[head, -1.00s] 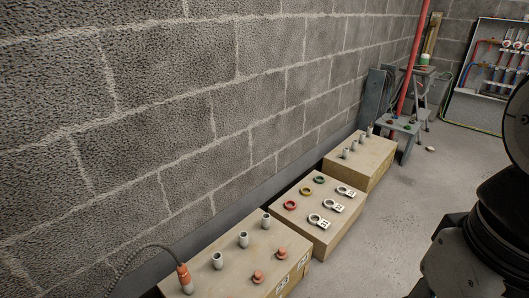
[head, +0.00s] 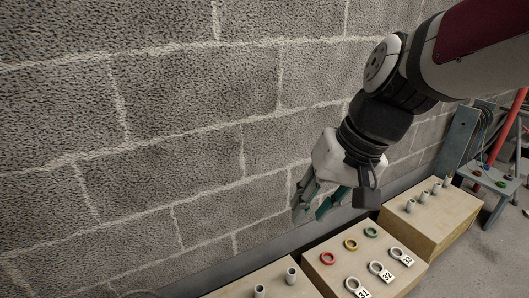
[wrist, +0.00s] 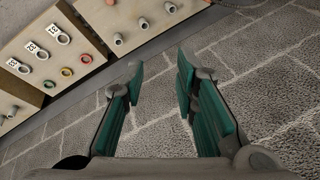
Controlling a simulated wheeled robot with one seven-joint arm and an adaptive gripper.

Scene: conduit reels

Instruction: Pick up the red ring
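The red ring (head: 327,258) lies flat on top of the middle wooden block (head: 318,275), at its left in the head view, beside a yellow ring (head: 351,244) and a green ring (head: 371,232). It also shows in the wrist view (wrist: 49,84), to the left of my gripper. My gripper (head: 318,205) hangs in the air in front of the wall, above and apart from the blocks. In the wrist view its two green-padded fingers (wrist: 158,82) are spread wide with nothing between them.
Several white rings with number tags (head: 378,269) lie along the same block. A block with grey pegs (head: 411,206) stands to the right, and another with pegs (head: 260,291) to the left. The block wall (head: 200,150) rises close behind. A stepped stand (head: 490,178) is at far right.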

